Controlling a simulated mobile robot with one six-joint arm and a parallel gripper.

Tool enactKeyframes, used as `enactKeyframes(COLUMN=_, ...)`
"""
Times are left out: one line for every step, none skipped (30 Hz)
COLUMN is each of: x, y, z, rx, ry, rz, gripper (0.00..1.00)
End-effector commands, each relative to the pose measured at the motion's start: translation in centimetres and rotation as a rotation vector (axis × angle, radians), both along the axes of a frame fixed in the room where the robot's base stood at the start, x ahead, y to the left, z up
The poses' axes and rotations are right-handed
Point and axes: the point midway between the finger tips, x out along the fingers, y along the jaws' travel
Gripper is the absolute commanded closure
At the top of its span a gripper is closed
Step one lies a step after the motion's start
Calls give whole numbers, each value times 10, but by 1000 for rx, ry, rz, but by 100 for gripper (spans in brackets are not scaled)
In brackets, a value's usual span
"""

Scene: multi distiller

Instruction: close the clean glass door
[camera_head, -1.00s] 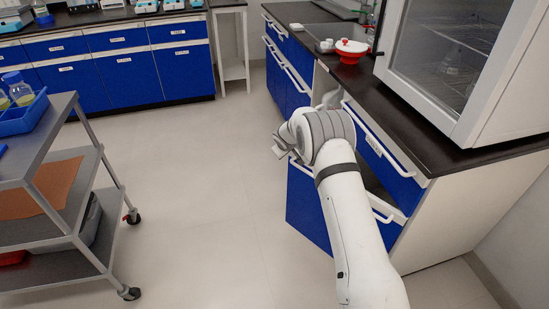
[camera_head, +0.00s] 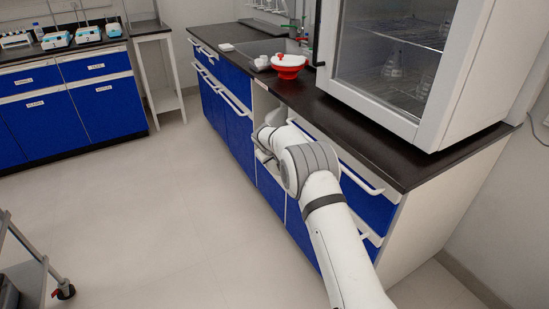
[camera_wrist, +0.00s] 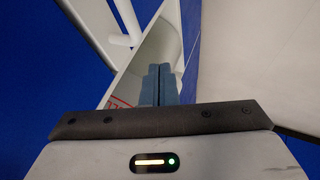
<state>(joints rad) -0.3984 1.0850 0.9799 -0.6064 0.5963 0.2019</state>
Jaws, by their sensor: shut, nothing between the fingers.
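A blue lower door (camera_head: 300,233) stands below the drawers of the right-hand counter. Its label is not readable in the head view, and my arm covers part of it. My gripper (camera_wrist: 162,70) is shut and empty, its two blue-grey fingers side by side. In the wrist view the fingers lie in front of a white surface with partly hidden red lettering (camera_wrist: 119,102). Blue panels (camera_wrist: 45,75) flank that surface. In the head view my gripper (camera_head: 264,156) is beside the counter front; whether it touches the door cannot be told.
A glass-fronted cabinet (camera_head: 412,125) stands on the dark countertop (camera_head: 365,138), with flasks inside. A red and white vessel (camera_head: 288,68) sits by the sink. White drawer handles (camera_head: 345,165) jut out. Open floor (camera_head: 155,220) lies to the left; a cart (camera_head: 30,255) shows at the left edge.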

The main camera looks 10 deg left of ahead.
Motion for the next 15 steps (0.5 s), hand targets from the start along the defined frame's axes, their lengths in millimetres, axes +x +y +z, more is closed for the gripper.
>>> enactKeyframes(x=0, y=-1, z=0, rx=-1, ry=0, rz=-2, gripper=100)
enactKeyframes(x=0, y=-1, z=0, rx=-1, ry=0, rz=-2, gripper=100)
enactKeyframes(x=0, y=-2, z=0, rx=-1, ry=0, rz=-2, gripper=100)
enactKeyframes(x=1, y=-2, z=0, rx=0, ry=0, rz=-2, gripper=100)
enactKeyframes(x=1, y=-2, z=0, rx=0, ry=0, rz=-2, gripper=100)
enactKeyframes(x=1, y=-2, z=0, rx=0, ry=0, rz=-2, gripper=100)
enactKeyframes(x=1, y=-3, z=0, rx=0, ry=0, rz=-2, gripper=100)
enactKeyframes(x=1, y=-3, z=0, rx=0, ry=0, rz=-2, gripper=100)
enactKeyframes(x=1, y=-2, z=0, rx=0, ry=0, rz=-2, gripper=100)
enactKeyframes(x=0, y=-2, z=-1, rx=0, ry=0, rz=-2, gripper=100)
enactKeyframes(x=0, y=-1, z=-1, rx=0, ry=0, rz=-2, gripper=100)
enactKeyframes(x=-1, y=1, z=-2, rx=0, ry=0, rz=-2, gripper=100)
enactKeyframes(x=-2, y=3, z=-2, rx=-1, ry=0, rz=-3, gripper=100)
enactKeyframes(x=-4, y=5, z=-3, rx=0, ry=0, rz=-4, gripper=100)
enactKeyframes(x=-6, y=9, z=-4, rx=-1, ry=1, rz=-5, gripper=100)
